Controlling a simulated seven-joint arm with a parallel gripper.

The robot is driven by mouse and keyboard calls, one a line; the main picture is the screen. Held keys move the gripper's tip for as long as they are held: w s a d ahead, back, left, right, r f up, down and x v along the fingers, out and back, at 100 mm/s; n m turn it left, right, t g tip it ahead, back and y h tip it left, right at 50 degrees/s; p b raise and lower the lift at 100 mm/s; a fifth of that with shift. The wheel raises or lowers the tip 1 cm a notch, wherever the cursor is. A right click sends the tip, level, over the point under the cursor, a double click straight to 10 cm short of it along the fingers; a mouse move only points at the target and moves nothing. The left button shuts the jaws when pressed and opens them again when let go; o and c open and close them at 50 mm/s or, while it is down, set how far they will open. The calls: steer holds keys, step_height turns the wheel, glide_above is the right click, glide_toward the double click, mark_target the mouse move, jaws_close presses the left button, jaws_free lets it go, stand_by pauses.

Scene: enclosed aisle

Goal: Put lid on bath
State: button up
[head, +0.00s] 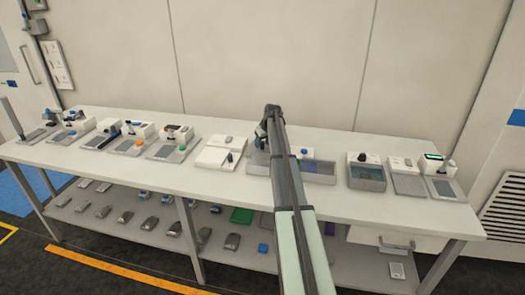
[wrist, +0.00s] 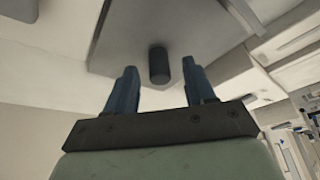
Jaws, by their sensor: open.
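My gripper (wrist: 163,85) is open and empty. In the wrist view a dark upright knob (wrist: 159,66) on a flat grey plate (wrist: 120,45), which looks like a lid, lies between and beyond the fingertips, with gaps on both sides. In the head view my arm reaches over the bench's middle and hides most of the gripper. Just left of it is a pale flat unit (head: 213,155) with a dark knob (head: 229,157); I cannot tell whether this is the same knob. A shallow grey open bath (head: 318,180) shows right of my arm, partly hidden by it.
Several instruments line the left side. The lower shelf (head: 155,235) holds several small items. A wall closes off the back.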

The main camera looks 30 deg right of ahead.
steer(key=shift+w+f, duration=0.25)
steer(key=shift+f, duration=0.2)
steer(key=shift+c, duration=0.2)
jaws_close()
